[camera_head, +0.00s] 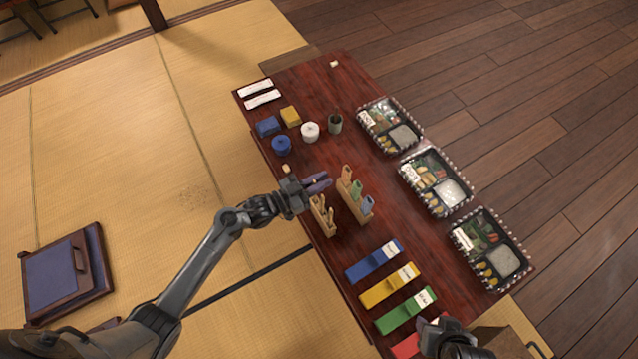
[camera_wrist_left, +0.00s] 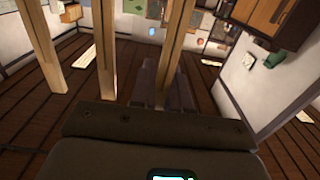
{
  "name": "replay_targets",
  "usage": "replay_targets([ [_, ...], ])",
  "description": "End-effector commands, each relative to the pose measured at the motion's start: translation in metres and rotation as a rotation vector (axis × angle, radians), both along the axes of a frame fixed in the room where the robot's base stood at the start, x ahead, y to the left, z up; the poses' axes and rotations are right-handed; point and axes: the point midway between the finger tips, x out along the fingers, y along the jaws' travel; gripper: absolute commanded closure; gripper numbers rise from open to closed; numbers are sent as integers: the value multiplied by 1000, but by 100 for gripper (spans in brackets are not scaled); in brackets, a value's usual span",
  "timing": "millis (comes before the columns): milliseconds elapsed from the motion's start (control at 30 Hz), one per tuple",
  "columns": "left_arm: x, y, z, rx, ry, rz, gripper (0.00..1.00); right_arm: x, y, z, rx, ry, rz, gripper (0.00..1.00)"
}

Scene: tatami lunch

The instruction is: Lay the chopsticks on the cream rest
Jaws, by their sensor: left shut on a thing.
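My left gripper (camera_head: 318,183) points right over the near long side of the dark red table (camera_head: 330,95). It is shut on a thin pale thing, seemingly the chopsticks (camera_head: 314,181), mostly hidden by the fingers. The left wrist view shows the purple-grey fingers (camera_wrist_left: 168,85) close together; what they hold is not clear there. A small cream block (camera_head: 334,64), possibly the cream rest, lies at the far end of the table. A small tan block (camera_head: 286,168) lies just behind the gripper. My right gripper (camera_head: 440,335) is at the bottom; its jaws are unclear.
Two wooden holders (camera_head: 331,232) (camera_head: 352,213) with upright items stand beside the left gripper. Blue, white and green pots (camera_head: 310,132) stand farther back. Bento trays (camera_head: 466,205) line the right side. Coloured strips (camera_head: 390,290) lie in front. The far end is mostly clear.

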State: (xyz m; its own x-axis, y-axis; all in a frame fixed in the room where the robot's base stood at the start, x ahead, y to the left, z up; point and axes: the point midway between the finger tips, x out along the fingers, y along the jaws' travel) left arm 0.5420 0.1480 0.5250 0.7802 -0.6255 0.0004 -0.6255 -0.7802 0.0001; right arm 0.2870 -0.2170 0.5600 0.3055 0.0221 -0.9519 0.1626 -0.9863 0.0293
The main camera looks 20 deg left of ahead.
Motion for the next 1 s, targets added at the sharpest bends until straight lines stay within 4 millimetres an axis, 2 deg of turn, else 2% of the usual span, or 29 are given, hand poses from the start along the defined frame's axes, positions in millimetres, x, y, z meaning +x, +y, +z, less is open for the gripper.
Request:
replay_targets([
  [33, 0, 0, 13, 2, -1, 0, 100, 0, 0, 10, 0, 0, 0, 57],
  [200, 0, 0, 44, 1, -1, -1, 100, 0, -1, 30, -2, 0, 1, 57],
  [400, 0, 0, 73, 1, -1, -1, 100, 0, -2, 47, -8, -1, 5, 57],
  [1000, 0, 0, 105, 1, 1, 0, 100, 0, -1, 71, -7, -1, 4, 57],
])
